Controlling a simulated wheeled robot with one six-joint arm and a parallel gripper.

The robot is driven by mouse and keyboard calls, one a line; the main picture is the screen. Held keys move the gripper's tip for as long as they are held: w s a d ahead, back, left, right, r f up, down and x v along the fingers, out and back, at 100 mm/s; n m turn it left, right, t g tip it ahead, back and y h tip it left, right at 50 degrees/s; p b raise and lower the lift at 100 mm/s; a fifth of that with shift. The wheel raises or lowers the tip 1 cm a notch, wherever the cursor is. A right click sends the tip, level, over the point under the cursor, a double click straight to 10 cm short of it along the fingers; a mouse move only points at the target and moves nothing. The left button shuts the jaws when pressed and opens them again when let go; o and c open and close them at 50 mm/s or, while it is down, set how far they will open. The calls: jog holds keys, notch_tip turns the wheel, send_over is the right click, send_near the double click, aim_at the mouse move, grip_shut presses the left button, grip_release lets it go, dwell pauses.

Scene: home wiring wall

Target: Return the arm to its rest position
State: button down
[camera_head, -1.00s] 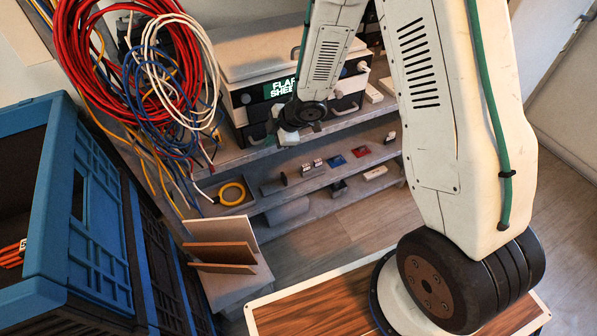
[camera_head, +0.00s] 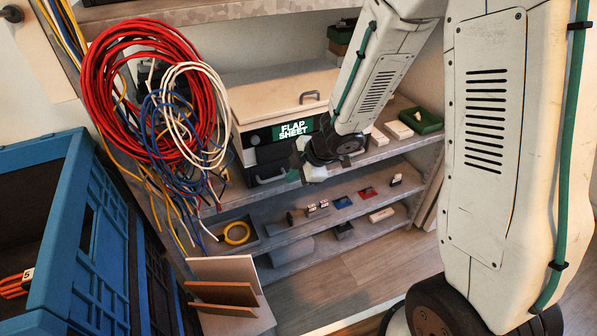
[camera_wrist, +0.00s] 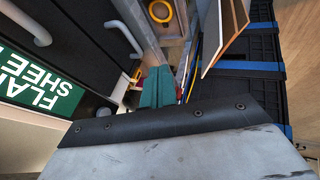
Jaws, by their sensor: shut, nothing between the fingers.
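My arm (camera_head: 490,130) comes down from the upper right in the head view. It bends to my gripper (camera_head: 296,174), which hangs before the shelf unit, just in front of the box with the green "FLAP SHEET" display (camera_head: 293,129). The gripper is small and partly hidden by the dark wrist joint there. In the wrist view my gripper's green fingers (camera_wrist: 158,88) are together with nothing between them. The wrist view also shows the FLAP SHEET sign (camera_wrist: 40,85) at left and a yellow ring (camera_wrist: 160,11) beyond the fingers.
Red, blue and white cable coils (camera_head: 150,90) hang at left. Blue crates (camera_head: 95,235) stand at the left front, next to upright panels (camera_head: 226,280). The lower shelf (camera_head: 290,235) holds a yellow ring (camera_head: 237,233) and several small parts. Wooden floor is open at lower middle.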

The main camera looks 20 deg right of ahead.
jog(key=s+d+r+m+g+h, duration=0.1)
jog(key=s+d+r+m+h, duration=0.3)
jog(key=d, duration=0.4)
jog(key=s+d+r+m+h, duration=0.2)
jog(key=d+r+m+h, duration=0.35)
jog(key=d, duration=0.25)
jog(key=s+a+r+m+g+y, duration=0.1)
jog(key=s+a+r+m+y, duration=0.1)
jog(key=s+a+r+m, duration=0.2)
jog(key=s+a+r+m+g+y, duration=0.1)
jog(key=s+a+r+m, duration=0.3)
jog(key=s+r, duration=0.5)
jog(key=shift+s+a+r+m+g+y, duration=0.25)
jog(key=shift+s+y, duration=0.6)
jog(key=shift+s, duration=3.7)
jog(key=shift+d+r, duration=0.1)
